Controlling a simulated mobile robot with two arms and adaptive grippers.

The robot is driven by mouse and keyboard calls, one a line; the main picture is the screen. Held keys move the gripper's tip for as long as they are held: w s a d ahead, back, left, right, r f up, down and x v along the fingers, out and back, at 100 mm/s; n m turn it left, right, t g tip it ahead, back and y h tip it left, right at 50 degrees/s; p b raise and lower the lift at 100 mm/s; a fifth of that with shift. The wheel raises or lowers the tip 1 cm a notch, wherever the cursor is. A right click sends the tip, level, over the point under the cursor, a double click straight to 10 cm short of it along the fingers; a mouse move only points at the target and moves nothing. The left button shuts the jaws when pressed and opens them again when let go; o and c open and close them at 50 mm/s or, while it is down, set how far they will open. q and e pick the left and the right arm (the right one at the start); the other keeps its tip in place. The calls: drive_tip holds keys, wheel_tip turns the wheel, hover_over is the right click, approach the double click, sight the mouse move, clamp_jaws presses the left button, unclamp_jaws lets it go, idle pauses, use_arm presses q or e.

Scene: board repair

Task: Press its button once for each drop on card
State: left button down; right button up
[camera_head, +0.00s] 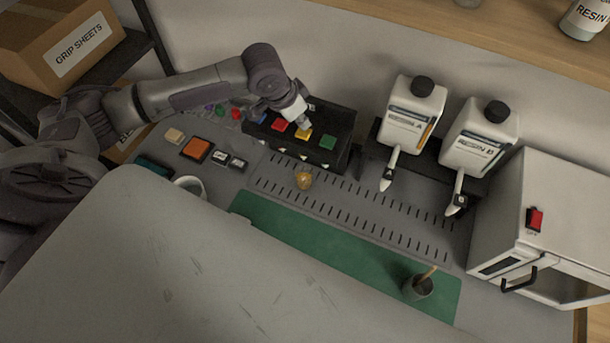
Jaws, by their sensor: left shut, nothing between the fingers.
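A black button box (342,150) stands at the back middle with a row of coloured buttons: a blue one partly behind my arm, a red button (279,125), a yellow button (303,134) and a green button (328,142). My left gripper (303,122) is shut and empty, pointing down at the yellow button. Its tips are at or just above that button; I cannot tell whether they touch. Two small dark cards or tiles (219,157) lie left of the box; their marks are too small to read. My right gripper is not in view.
Resin bottles A (411,115) and B (477,140) stand right of the box, with dispensers below. A white oven (510,215) is at the right. An amber lump (304,180) lies on the slotted bench. A dark cup (418,287) stands on the green mat (330,250).

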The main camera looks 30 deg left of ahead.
sight(302, 133)
use_arm(q)
drive_tip(key=shift+f, duration=0.15)
idle(0.5)
drive_tip(key=shift+s+f+b, duration=0.1)
drive_tip(key=shift+f+b, duration=0.35)
drive_tip(key=shift+f, duration=0.95)
drive_tip(key=shift+r+p, duration=1.55)
drive_tip(key=shift+p, duration=0.15)
